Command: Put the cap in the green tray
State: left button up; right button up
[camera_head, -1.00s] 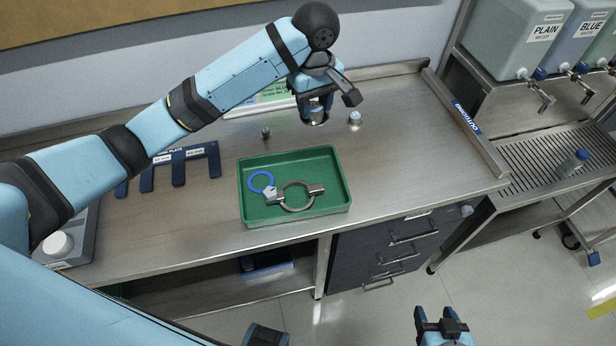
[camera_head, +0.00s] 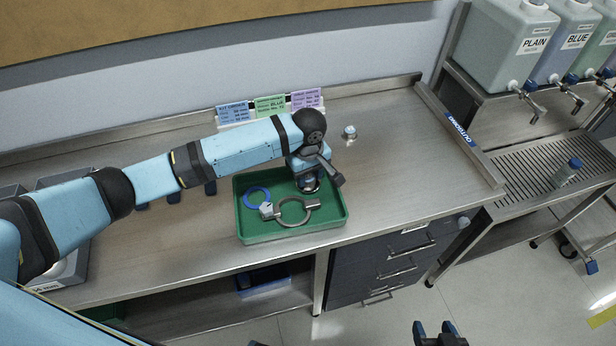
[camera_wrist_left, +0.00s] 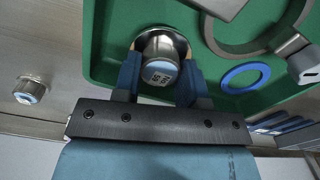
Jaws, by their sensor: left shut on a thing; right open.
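The green tray (camera_head: 294,233) lies on the steel bench near its front edge. It holds a blue ring (camera_head: 247,198) and a metal clamp (camera_head: 283,219). My left gripper (camera_head: 309,181) is over the back right part of the tray. It is shut on the cap (camera_wrist_left: 160,68), a round metal piece with a wide rim and a pale-blue numbered top. I cannot tell whether the cap touches the tray floor. My right gripper (camera_head: 434,329) is open and empty, low in front of the bench.
Colored cards (camera_head: 270,106) stand by the wall.

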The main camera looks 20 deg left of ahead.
aim_at(308, 177)
pick_arm(q)
jog(key=shift+f, duration=0.65)
jog(key=o, duration=1)
jog(key=shift+f, duration=0.1)
jog(key=shift+c, duration=0.2)
notch_tip(308, 177, up, 12)
